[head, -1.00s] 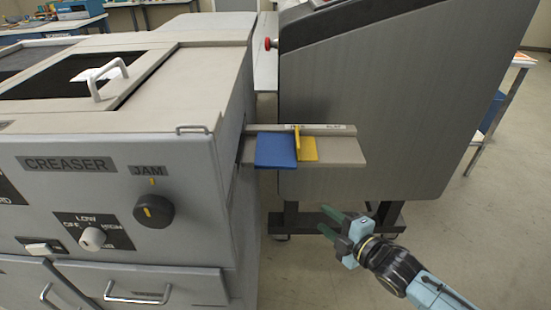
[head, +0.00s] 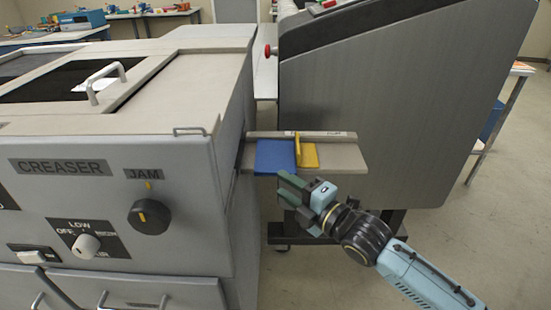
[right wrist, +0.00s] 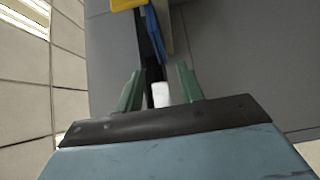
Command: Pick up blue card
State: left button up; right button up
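The blue card (head: 275,156) lies flat on a small beige shelf (head: 345,156) that sticks out of the creaser's right side. A yellow piece (head: 308,155) with a raised tab lies against its right edge. My right gripper (head: 284,189) is just below and in front of the card, apart from it, with its fingers pointing left. The blue card shows there edge-on (right wrist: 155,35), beyond the fingertips. My left gripper is not in view.
The grey creaser (head: 110,200) with its knobs and drawers fills the left. A large dark grey machine (head: 380,110) stands close behind the shelf. Open floor (head: 500,240) lies to the right. Far tables (head: 130,14) hold small coloured items.

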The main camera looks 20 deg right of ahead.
aim_at(255, 174)
jog(key=x, duration=0.5)
jog(key=shift+w+f+b, duration=0.1)
jog(key=shift+w+b, duration=0.05)
jog(key=shift+b, duration=0.25)
jog(key=shift+d, duration=0.1)
jog(key=c, duration=0.7)
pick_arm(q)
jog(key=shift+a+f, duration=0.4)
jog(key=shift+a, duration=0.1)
pick_arm(e)
grip_shut()
